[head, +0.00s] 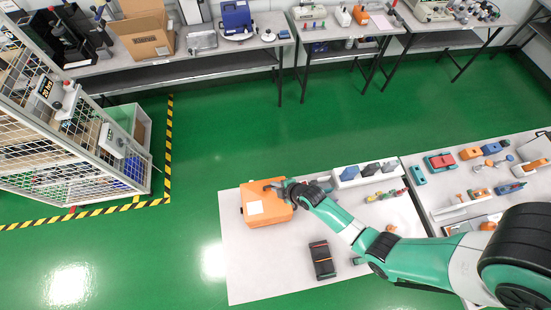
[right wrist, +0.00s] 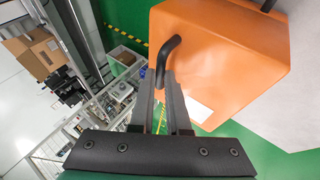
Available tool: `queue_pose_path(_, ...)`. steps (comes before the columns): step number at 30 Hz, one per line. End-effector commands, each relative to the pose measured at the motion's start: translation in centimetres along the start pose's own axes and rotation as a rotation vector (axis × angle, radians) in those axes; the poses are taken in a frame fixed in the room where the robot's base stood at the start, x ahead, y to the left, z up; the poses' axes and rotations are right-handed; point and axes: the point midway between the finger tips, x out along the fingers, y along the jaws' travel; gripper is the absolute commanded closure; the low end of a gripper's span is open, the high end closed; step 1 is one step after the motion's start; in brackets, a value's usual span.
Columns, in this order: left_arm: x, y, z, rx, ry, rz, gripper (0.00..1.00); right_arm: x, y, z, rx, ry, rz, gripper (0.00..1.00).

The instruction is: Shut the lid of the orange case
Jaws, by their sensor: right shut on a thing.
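The orange case (head: 257,212) sits at the left end of the near table, with a white label on its upper face. It also fills the upper right of the right wrist view (right wrist: 215,50), where a black curved handle (right wrist: 168,55) stands out from its side. My right gripper (head: 284,187) is at the case's upper right edge. Its fingers (right wrist: 165,80) are shut on the black handle. From these views I cannot tell whether the lid is fully down; the inside of the case is not visible. My left gripper is not in view.
A dark handheld tester (head: 322,260) lies on the table (head: 270,270) in front of the case. A white holder (head: 350,178) with several devices stands right of my gripper. The table's front left is clear. A second table (head: 430,205) with tools adjoins on the right.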

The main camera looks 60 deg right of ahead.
Motion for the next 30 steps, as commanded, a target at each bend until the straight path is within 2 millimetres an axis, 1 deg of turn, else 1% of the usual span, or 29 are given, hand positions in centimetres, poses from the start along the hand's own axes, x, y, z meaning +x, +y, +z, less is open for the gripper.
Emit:
queue_pose_path(11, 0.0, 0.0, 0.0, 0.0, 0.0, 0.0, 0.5, 0.1, -0.2, 0.1, 0.0, -0.003, -0.004, 1.0)
queue_pose_path(12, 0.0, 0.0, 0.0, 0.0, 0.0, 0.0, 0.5, 0.1, -0.2, 0.1, 0.0, -0.003, -0.004, 0.82)
queue_pose_path(14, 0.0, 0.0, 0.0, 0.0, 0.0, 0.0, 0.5, 0.1, -0.2, 0.1, 0.0, -0.003, -0.004, 0.72)
queue_pose_path(15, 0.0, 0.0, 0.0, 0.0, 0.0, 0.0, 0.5, 0.1, -0.2, 0.1, 0.0, -0.002, -0.004, 0.64)
queue_pose_path(17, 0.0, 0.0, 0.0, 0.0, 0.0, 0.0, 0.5, 0.1, -0.2, 0.1, 0.0, -0.002, -0.003, 0.55)
queue_pose_path(26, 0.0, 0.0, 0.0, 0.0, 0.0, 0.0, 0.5, -0.1, -0.1, 0.1, 0.0, -0.001, -0.002, 0.55)
queue_pose_path(29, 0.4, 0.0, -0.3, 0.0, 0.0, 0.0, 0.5, -1.0, -0.1, 0.0, 0.001, -0.001, -0.002, 0.55)
queue_pose_path(30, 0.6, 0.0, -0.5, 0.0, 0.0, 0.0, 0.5, -1.6, 0.0, 0.0, 0.0, -0.001, -0.002, 0.55)
